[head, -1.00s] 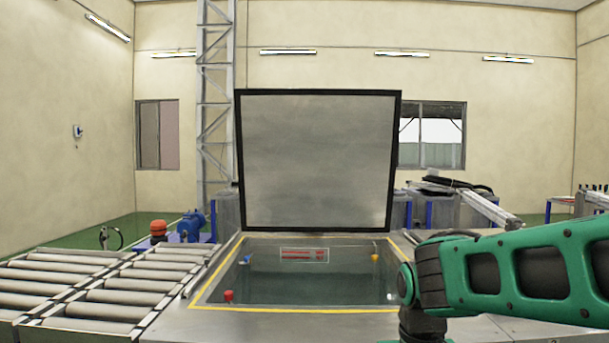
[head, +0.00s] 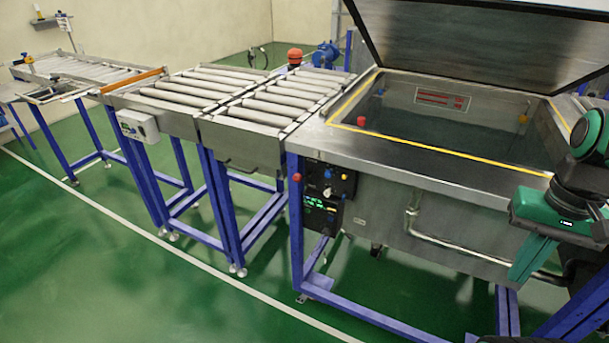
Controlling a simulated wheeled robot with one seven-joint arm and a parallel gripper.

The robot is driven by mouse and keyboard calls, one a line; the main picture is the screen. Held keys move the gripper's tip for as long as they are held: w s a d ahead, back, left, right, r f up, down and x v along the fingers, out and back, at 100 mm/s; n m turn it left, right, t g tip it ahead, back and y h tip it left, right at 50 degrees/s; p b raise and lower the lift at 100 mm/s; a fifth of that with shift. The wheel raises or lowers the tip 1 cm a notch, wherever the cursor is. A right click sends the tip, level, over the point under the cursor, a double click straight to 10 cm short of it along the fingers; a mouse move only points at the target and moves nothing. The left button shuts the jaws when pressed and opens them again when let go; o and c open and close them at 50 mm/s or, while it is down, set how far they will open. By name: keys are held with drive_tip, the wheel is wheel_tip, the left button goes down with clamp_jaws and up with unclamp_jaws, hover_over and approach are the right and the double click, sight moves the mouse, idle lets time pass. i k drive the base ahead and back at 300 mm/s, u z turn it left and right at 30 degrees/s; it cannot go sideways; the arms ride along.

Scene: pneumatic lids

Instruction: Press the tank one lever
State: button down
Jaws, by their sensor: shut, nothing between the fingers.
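The tank (head: 382,154) is a steel basin with a yellow line around its opening; its lid (head: 460,40) stands raised. A dark control panel (head: 318,228) on the tank's left front has small knobs (head: 327,191) and a lit green display. I cannot tell which small part is the tank one lever; no label is readable. My gripper (head: 527,272) hangs at the right, in front of the tank's front face, pointing down. It looks shut and empty, and is well to the right of the panel, apart from it. Part of my arm is cut off by the right edge.
Roller conveyors (head: 200,85) on blue legs run left from the tank. A red button (head: 297,177) sits at the tank's left front corner. A pipe (head: 440,240) runs along the tank front. The green floor (head: 130,270) in front of the conveyors is clear.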

sight(297, 178)
drive_tip(key=z, duration=0.75)
drive_tip(key=k, duration=1)
drive_tip(key=u, duration=0.9)
drive_tip(key=i, duration=1)
